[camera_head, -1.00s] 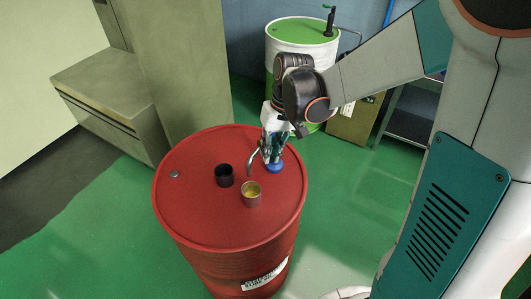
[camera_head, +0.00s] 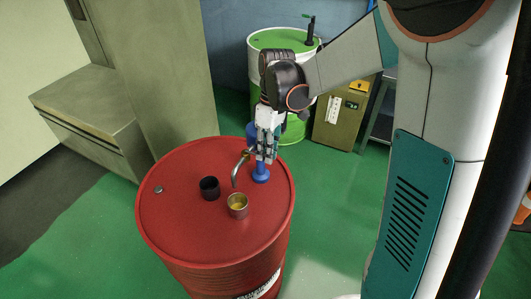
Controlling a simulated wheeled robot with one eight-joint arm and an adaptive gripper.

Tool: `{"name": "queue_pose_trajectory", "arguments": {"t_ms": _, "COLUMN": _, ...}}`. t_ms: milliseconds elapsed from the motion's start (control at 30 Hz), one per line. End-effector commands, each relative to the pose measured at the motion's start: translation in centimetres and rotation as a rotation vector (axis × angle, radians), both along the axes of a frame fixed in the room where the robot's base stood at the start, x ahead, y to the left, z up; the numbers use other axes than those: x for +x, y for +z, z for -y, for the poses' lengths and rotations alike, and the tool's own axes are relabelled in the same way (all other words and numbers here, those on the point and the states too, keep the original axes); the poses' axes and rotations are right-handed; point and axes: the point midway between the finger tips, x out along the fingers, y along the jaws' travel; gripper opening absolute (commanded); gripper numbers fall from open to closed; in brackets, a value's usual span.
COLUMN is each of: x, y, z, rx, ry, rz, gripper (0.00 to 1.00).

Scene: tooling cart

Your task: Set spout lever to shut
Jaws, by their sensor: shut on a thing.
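A blue spout fitting (camera_head: 261,174) stands on the red drum's top, near its far right edge. A thin curved metal spout (camera_head: 236,172) bends down from it to the left. My gripper (camera_head: 266,156) points down over the fitting, and its fingers are shut on the spout lever, which they mostly hide. A blue part (camera_head: 251,132) shows just left of the fingers; I cannot tell whether it belongs to the lever. The lever's exact angle is hidden.
On the red drum (camera_head: 190,236) stand a black cup (camera_head: 209,188) and a metal cup with yellowish contents (camera_head: 238,206). A green-and-white drum (camera_head: 284,40) with a pump stands behind. A cabinet (camera_head: 335,125) is at right.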

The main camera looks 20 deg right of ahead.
Motion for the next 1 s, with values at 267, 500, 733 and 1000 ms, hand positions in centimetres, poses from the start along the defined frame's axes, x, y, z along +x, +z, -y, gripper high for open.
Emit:
{"name": "queue_pose_trajectory", "arguments": {"t_ms": 267, "x": 0.21, "y": 0.03, "z": 0.13, "rx": 0.0, "ry": 0.026, "rz": 0.002, "gripper": 0.0}}
{"name": "queue_pose_trajectory", "arguments": {"t_ms": 500, "x": 0.22, "y": 0.05, "z": 0.14, "rx": -0.001, "ry": 0.026, "rz": 0.002, "gripper": 0.0}}
{"name": "queue_pose_trajectory", "arguments": {"t_ms": 733, "x": 0.2, "y": 0.03, "z": 0.14, "rx": -0.001, "ry": 0.025, "rz": 0.001, "gripper": 0.33}}
{"name": "queue_pose_trajectory", "arguments": {"t_ms": 1000, "x": 0.19, "y": 0.17, "z": 0.14, "rx": -0.001, "ry": 0.025, "rz": 0.001, "gripper": 0.33}}
